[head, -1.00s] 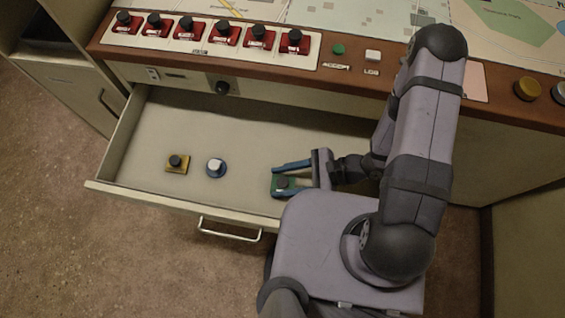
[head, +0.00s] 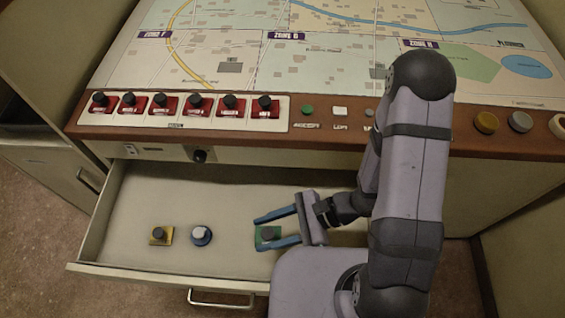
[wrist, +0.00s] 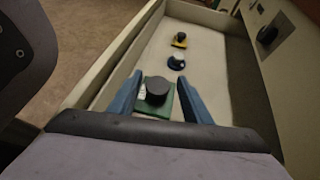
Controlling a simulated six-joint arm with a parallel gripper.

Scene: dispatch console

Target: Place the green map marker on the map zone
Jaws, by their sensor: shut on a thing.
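The green map marker (head: 268,234), a green square base with a dark round knob, is low over or on the floor of the open drawer; I cannot tell if it is lifted. My gripper (head: 277,228) has its two blue fingers on either side of it and is shut on it. In the wrist view, the marker (wrist: 157,94) sits upright between the fingers (wrist: 160,98). The map (head: 335,65) lies on the console top, with labelled zones; my arm hides part of it.
A yellow marker (head: 160,236) and a blue marker (head: 201,235) stand in the drawer (head: 130,205) to the left. A row of red switches (head: 195,100) and several buttons (head: 486,122) line the console edge between drawer and map.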

